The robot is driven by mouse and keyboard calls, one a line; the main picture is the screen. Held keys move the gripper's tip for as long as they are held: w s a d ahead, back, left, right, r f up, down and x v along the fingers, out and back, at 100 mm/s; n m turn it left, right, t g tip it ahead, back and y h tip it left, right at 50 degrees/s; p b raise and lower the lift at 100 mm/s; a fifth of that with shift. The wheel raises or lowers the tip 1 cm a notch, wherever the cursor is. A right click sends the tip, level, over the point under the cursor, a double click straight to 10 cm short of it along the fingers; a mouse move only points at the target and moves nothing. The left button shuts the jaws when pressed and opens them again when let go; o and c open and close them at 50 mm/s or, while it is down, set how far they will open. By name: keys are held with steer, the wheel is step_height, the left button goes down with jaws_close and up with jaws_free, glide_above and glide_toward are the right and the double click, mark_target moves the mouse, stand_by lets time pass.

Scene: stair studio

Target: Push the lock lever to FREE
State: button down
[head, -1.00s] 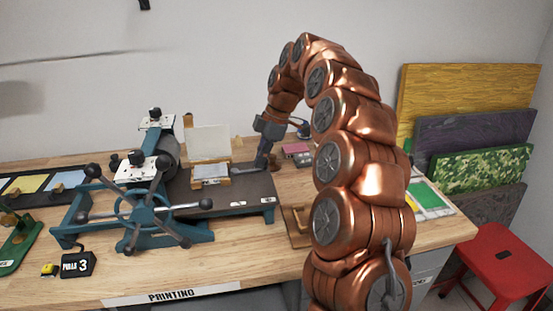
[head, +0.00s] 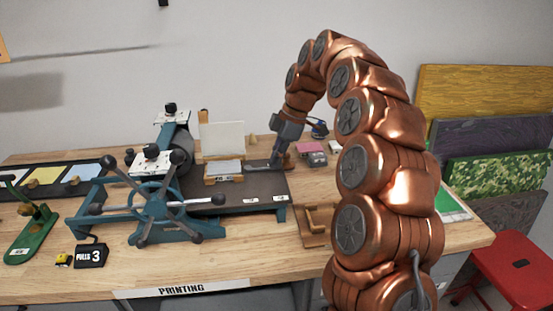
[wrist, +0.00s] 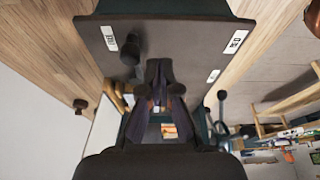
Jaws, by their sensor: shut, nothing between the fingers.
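The teal printing press (head: 150,235) stands on the wooden bench with a flat dark bed (head: 235,203). My gripper (head: 277,163) is at the far right part of this bed in the head view, fingers pointing down. In the wrist view my gripper (wrist: 158,65) is shut and empty, its fingertips over the dark bed (wrist: 175,40). A dark knobbed lever (wrist: 130,46) stands just left of the fingertips there; contact cannot be told. White labels lie on the bed at the left (wrist: 109,38) and right (wrist: 236,41), too small to read surely.
The spoked press wheel (head: 150,205) stands left of the gripper. A pink block (head: 311,148) and a wooden frame (head: 312,230) lie to the right. A red stool (head: 515,265) stands beside the bench.

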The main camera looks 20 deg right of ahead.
steer(key=shift+s+a+b, duration=0.35)
steer(key=shift+s+a, duration=0.6)
steer(key=shift+a, duration=0.15)
steer(key=shift+w+r, duration=0.2)
steer(key=shift+r, duration=0.25)
step_height(320, 180, up, 9)
steer(key=w+d+p, duration=0.2)
steer(key=p, duration=0.2)
steer(key=shift+w+p, duration=0.2)
steer(key=shift+p, duration=0.15)
steer(key=shift+f, duration=0.15)
steer(key=shift+a, duration=0.1)
